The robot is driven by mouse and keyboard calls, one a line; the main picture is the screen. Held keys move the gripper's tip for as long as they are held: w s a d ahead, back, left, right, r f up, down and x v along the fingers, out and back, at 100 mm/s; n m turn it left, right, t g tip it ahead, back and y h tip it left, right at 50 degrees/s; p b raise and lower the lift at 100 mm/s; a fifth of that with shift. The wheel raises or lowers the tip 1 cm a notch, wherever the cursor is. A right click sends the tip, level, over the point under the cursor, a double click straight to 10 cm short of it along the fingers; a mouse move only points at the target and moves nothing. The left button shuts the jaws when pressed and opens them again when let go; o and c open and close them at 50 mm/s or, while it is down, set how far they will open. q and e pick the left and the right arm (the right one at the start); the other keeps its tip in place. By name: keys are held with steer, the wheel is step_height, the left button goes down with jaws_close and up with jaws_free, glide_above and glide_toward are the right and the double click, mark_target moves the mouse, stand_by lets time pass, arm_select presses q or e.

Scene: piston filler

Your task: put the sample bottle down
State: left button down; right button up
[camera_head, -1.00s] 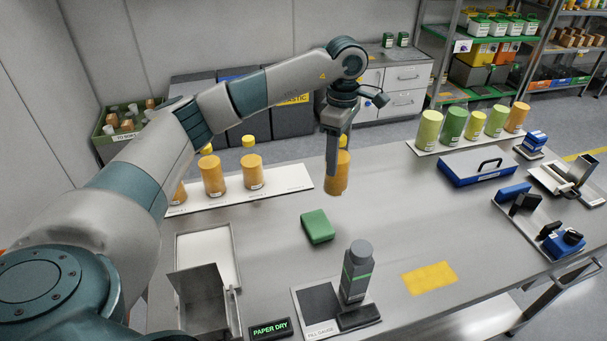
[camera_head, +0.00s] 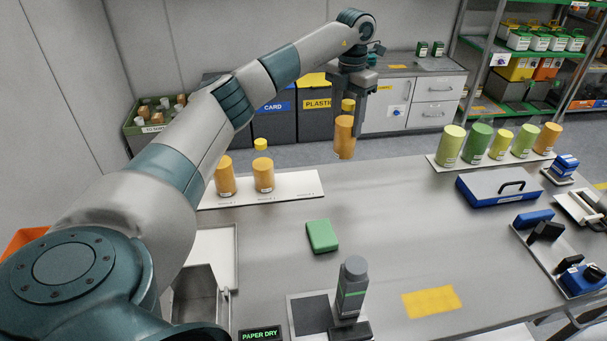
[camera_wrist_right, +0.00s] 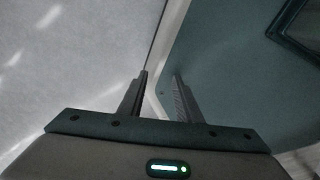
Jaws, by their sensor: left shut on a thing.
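My left gripper (camera_head: 358,108) is shut on an orange sample bottle (camera_head: 344,138) with a yellow cap. The bottle hangs roughly upright, its base seen near the table's far edge and apparently above the surface. Two similar orange bottles stand on a white board (camera_head: 295,184) at the far left: one bottle (camera_head: 225,178) and, to its right, another bottle (camera_head: 263,176). My arm hides part of that board. My right gripper (camera_wrist_right: 160,82) shows only in the right wrist view, its fingers apart with nothing between them.
A green block (camera_head: 322,236) lies mid-table. A grey bottle (camera_head: 351,286) stands in front of it, and a yellow patch (camera_head: 431,302) lies to the right. Green and yellow containers (camera_head: 479,145) and a blue case (camera_head: 498,186) are at the right. The table's centre right is clear.

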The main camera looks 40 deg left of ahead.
arm_select(q)
steer(key=shift+s+a+f, duration=0.15)
steer(key=shift+a, duration=0.05)
steer(key=s+a+f+p, duration=0.4)
steer(key=s+a+f, duration=0.2)
steer(key=s+a, duration=0.1)
steer(key=shift+a+f+p, duration=0.35)
steer(key=shift+a+p, duration=0.05)
steer(key=shift+a, duration=0.35)
step_height(320, 180, down, 4)
steer(key=shift+p, duration=1.05)
